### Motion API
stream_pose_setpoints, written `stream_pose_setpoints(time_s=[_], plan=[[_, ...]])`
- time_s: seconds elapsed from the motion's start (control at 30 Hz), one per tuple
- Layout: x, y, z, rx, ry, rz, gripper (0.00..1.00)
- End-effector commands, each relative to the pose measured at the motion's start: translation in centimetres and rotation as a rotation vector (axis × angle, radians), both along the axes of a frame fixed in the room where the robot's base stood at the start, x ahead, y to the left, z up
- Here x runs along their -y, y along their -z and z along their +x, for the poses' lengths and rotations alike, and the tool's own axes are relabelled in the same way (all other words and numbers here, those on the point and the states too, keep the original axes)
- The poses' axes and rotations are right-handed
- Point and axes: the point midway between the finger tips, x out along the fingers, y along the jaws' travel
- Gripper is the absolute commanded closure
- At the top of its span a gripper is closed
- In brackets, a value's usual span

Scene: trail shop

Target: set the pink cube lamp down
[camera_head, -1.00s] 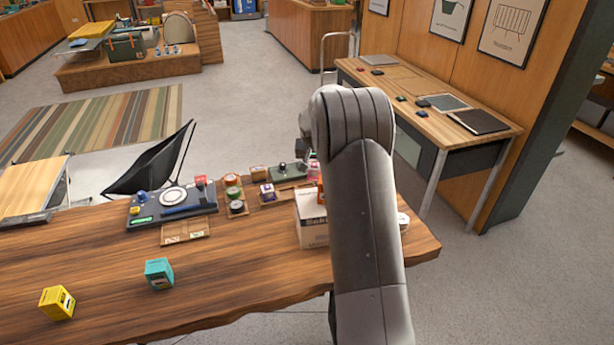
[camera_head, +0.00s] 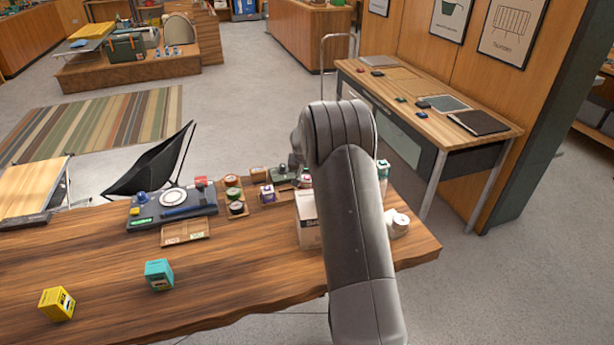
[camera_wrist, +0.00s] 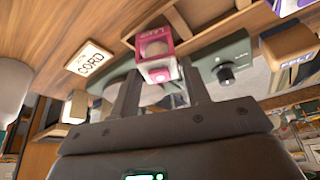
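In the wrist view the pink cube lamp (camera_wrist: 153,46) has a pink top part with white lettering and a pale lower part. It sits between the fingertips of my gripper (camera_wrist: 162,80), with a finger close along each side. Behind it are a dark green device (camera_wrist: 226,50) with a black knob and a wooden frame (camera_wrist: 178,22). I cannot tell whether the lamp's base touches a surface. In the head view my arm hides most of the gripper and lamp; the wooden table (camera_head: 120,250) is below.
A white box (camera_head: 307,220) stands beside my arm, with a white roll (camera_head: 398,224) to the right. A blue-grey console (camera_head: 170,208) and several small pots are left of the gripper. Teal (camera_head: 158,274) and yellow (camera_head: 57,303) boxes stand at the front. A "CORD" sign (camera_wrist: 90,59) is nearby.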

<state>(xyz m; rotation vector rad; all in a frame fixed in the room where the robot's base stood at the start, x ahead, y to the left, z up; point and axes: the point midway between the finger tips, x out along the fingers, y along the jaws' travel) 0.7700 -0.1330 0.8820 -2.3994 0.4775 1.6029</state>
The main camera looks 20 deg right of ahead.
Motion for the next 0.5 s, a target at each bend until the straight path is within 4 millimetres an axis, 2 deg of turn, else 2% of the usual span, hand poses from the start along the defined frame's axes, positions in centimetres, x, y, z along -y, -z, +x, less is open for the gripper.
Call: stream_pose_setpoints(time_s=[0.03,0.2,0.5], plan=[[0.0,0.0,-0.01,0.0,0.0,0.0,0.53],[-0.01,-0.01,-0.01,0.0,0.0,0.0,0.41],[-0.02,-0.44,-0.03,0.001,0.0,0.0,0.41]])
